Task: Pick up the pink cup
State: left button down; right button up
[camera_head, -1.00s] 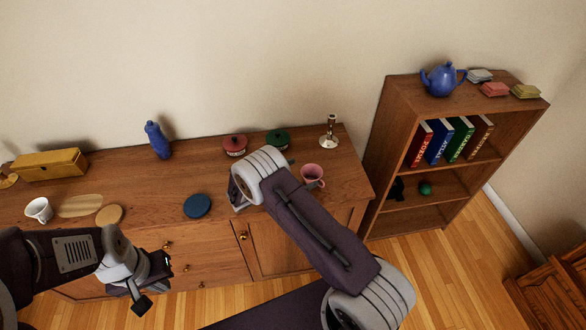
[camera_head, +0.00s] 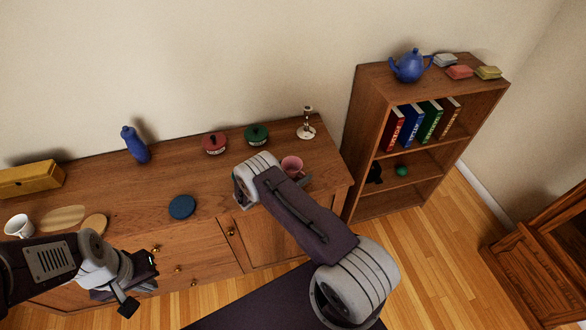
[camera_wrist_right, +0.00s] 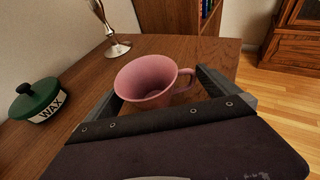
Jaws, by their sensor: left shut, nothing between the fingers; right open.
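The pink cup (camera_head: 291,167) stands upright near the right end of the wooden cabinet top (camera_head: 225,180). In the right wrist view the pink cup (camera_wrist_right: 145,78) is between my open right fingers, its handle toward the right finger. My right gripper (camera_wrist_right: 160,90) is around the cup at low height; I cannot tell whether either finger touches it. In the head view my right wrist hides most of that gripper and part of the cup. My left gripper (camera_head: 141,283) is shut and empty in front of the cabinet at the lower left.
A green pot labelled WAX (camera_wrist_right: 38,103) and a candlestick (camera_head: 307,124) stand behind the cup. A red pot (camera_head: 215,143), blue bottle (camera_head: 135,145), blue disc (camera_head: 182,207) and white cup (camera_head: 18,226) are further left. A bookshelf (camera_head: 372,130) stands right of the cabinet.

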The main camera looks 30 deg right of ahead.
aim_at(297, 174)
jog(key=shift+w+d+f, duration=0.1)
jog(key=shift+d, duration=0.2)
jog(key=shift+a, duration=0.1)
jog(key=c, duration=1.2)
jog(key=r, duration=0.2)
jog(key=s+r, duration=0.1)
jog(key=r, duration=0.2)
jog(key=shift+s, duration=0.1)
jog(key=s+d+r, duration=0.2)
jog(key=s+r, duration=0.4)
jog(key=s, duration=0.4)
jog(key=shift+s+b, duration=0.15)
jog(key=shift+b, duration=0.3)
